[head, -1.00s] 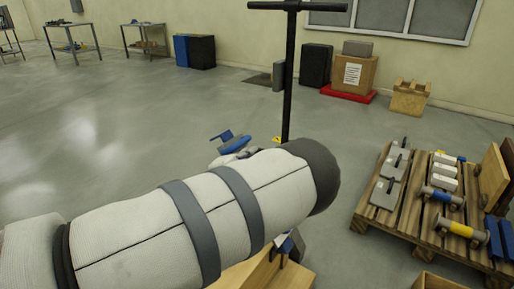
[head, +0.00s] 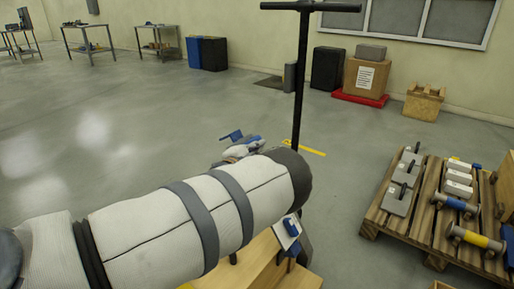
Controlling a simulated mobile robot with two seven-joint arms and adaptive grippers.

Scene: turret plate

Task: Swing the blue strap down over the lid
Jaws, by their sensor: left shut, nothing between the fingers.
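My left arm crosses the view from the lower left, and its dark elbow covers much of the middle. My left gripper (head: 234,138) shows in part just above the arm, small, with blue and grey parts. It is shut and empty. A wooden box-like structure (head: 258,262) stands below the arm. A small blue and white part (head: 289,229) shows at its right end, beside dark pieces. I cannot tell whether this is the blue strap. The lid is not clearly visible; my arm hides part of this area. My right gripper is not in view.
A black T-topped post (head: 302,80) stands behind the elbow. A pallet (head: 400,224) at the right carries grey blocks and blue and yellow rollers. A cardboard box (head: 366,78) stands on a red base by the wall. The floor at the left is clear.

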